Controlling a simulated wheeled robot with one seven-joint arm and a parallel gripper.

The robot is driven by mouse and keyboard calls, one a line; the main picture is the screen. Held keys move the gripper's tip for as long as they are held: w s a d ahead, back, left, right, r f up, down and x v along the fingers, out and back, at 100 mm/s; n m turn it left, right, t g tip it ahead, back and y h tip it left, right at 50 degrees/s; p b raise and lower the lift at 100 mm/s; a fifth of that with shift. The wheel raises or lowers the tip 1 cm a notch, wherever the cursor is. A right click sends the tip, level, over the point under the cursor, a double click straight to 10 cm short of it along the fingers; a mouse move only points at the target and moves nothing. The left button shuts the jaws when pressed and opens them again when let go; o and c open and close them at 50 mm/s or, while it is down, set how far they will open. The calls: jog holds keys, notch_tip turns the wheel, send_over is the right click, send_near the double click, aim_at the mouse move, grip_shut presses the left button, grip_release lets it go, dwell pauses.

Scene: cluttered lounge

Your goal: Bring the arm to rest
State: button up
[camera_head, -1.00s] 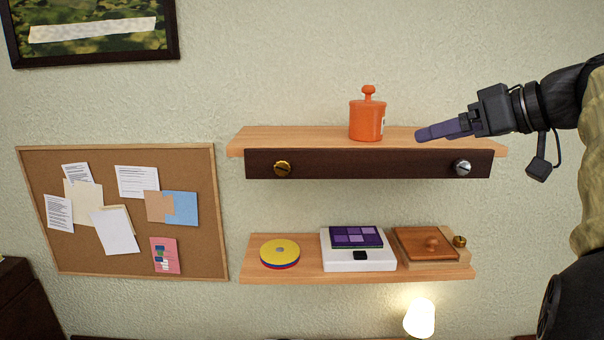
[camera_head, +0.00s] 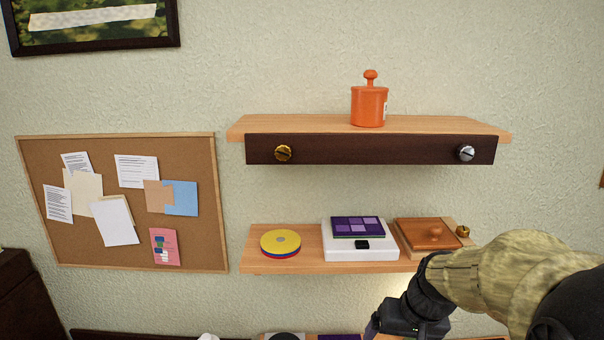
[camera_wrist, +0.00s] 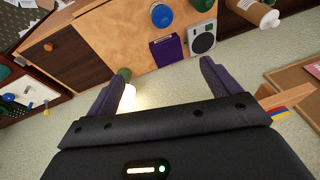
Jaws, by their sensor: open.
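My gripper (camera_wrist: 160,85) is open in the wrist view, its two dark purple fingers spread wide with nothing held between them. A glowing lamp (camera_wrist: 127,97) shows past the left finger, partly hidden by it. In the head view my arm comes in from the right and bends down in front of the lower shelf's right part. My gripper (camera_head: 372,328) hangs at the bottom edge there, its fingers mostly cut off by the frame.
The upper shelf (camera_head: 300,124) holds an orange lidded jar (camera_head: 369,105). The lower shelf (camera_head: 300,263) holds coloured discs (camera_head: 280,243), a white box (camera_head: 345,254) and a wooden box (camera_head: 429,233). A wooden cabinet (camera_wrist: 110,40) with a purple square (camera_wrist: 167,51) lies beyond my fingers.

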jog(key=s+a+f+n+h, duration=0.1)
jog(key=s+a+f, duration=0.2)
jog(key=s+f, duration=0.5)
jog(key=shift+f+g+h+b, duration=0.3)
jog(key=shift+f+b, duration=0.1)
jog(key=shift+f, duration=0.15)
